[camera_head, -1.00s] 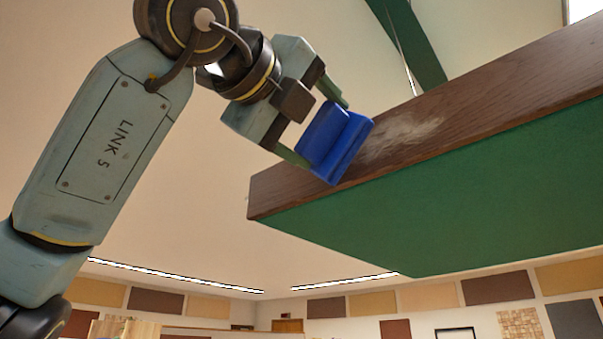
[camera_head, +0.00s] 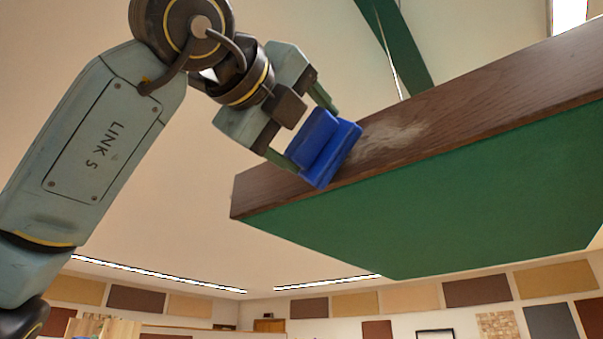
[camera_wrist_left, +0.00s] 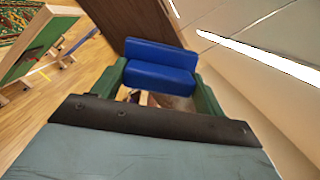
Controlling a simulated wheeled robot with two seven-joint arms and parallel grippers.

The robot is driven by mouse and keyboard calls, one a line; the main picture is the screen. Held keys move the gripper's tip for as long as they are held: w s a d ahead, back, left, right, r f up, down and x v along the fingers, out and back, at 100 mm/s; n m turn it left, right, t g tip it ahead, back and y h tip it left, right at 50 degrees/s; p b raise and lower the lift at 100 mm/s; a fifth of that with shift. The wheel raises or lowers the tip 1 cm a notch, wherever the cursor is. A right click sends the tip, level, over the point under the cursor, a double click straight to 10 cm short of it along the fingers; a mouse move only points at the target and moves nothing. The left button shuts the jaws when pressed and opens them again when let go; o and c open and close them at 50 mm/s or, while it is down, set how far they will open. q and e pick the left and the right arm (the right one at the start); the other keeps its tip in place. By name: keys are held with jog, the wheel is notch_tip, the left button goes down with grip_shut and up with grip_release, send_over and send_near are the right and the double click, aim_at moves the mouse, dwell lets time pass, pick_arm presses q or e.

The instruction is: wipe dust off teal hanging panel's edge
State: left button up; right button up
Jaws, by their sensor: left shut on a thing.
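The hanging panel (camera_head: 430,215) has a teal-green underside and a brown wood-grain edge (camera_head: 500,95). It spans the right half of the head view, tilted up to the right. A pale grey dust patch (camera_head: 390,141) lies on the wooden edge. My left gripper (camera_head: 308,132) is shut on a blue block-like wiper (camera_head: 322,150), which also shows between the fingers in the left wrist view (camera_wrist_left: 162,66). The wiper is at the wooden edge, just left of the dust, and covers part of that edge. I cannot tell whether it presses on the wood. My right gripper is not in view.
A green beam (camera_head: 395,45) rises behind the panel. Far below, wall panels (camera_head: 355,305) and ceiling light strips (camera_head: 160,275) line the room. The space left of the panel's end is clear apart from my arm.

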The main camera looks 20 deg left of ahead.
pick_arm(q)
jog(key=shift+w+d, duration=0.15)
jog(key=shift+w, duration=0.3)
jog(key=shift+s+d, duration=0.1)
